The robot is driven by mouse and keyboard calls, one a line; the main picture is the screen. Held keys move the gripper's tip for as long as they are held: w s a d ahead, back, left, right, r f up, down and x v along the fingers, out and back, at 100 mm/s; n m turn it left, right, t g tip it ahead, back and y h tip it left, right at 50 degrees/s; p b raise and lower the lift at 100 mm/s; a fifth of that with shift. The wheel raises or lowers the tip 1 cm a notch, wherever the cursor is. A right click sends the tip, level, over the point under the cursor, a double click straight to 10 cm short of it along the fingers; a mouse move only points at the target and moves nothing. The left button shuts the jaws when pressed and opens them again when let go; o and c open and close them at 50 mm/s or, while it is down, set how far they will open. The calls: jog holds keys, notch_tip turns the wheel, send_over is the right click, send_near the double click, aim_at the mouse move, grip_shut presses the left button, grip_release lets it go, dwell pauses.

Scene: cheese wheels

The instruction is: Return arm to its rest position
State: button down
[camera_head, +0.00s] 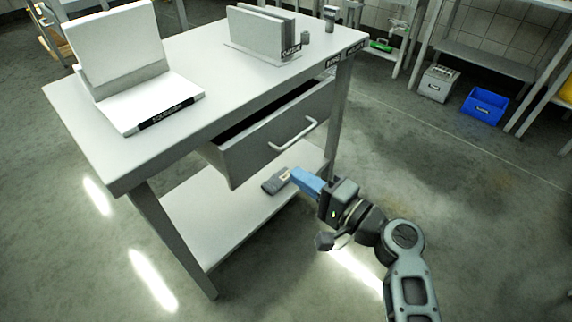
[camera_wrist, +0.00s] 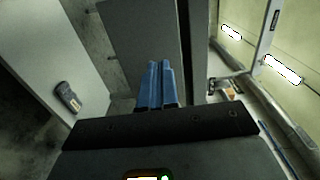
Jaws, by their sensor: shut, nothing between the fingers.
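My gripper (camera_head: 294,174) is at the end of my arm, in front of the workbench and below its drawer in the head view. Its blue fingers are together with nothing between them; they also show closed in the wrist view (camera_wrist: 156,66). A small dark grey device (camera_head: 275,182) lies on the bench's lower shelf (camera_head: 213,229), just left of the fingertips in the picture. The device also shows in the wrist view (camera_wrist: 69,96), apart from the fingers. I cannot tell how far the fingertips are from the shelf or the drawer.
The drawer (camera_head: 262,146) stands partly open under the tabletop (camera_head: 215,75). A white stand (camera_head: 150,100) and a grey upright holder (camera_head: 262,35) are on top. A blue bin (camera_head: 484,106) and a grey box (camera_head: 438,84) stand at the far right. Floor to the right is clear.

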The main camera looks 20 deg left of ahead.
jog(key=s+d+f+m+t+h, duration=0.1)
jog(key=s+d+f+t+h, duration=0.1)
jog(key=s+d+f+h, duration=0.45)
jog(key=s+d+f+m+t+h, duration=0.1)
jog(key=s+d+f+t+h, duration=0.2)
jog(key=s+d+f, duration=0.6)
jog(key=s+d+r+t+h, duration=0.1)
jog(key=s+d+r+h, duration=0.25)
jog(key=s+d, duration=0.65)
jog(key=s+d+r+n+t+h, duration=0.1)
jog(key=s+d+r+n+h, duration=0.2)
jog(key=s+r, duration=0.4)
jog(key=s+d+r+n+t+h, duration=0.1)
jog(key=s+d+r+n, duration=0.1)
jog(key=s+d+r, duration=0.6)
notch_tip(320, 180, up, 17)
jog(key=w+a+n+p, duration=0.1)
jog(key=a+p, duration=0.1)
jog(key=p, duration=1.2)
jog(key=shift+w+a+t, duration=0.3)
jog(key=shift+w+a, duration=0.05)
jog(key=shift+f, duration=0.1)
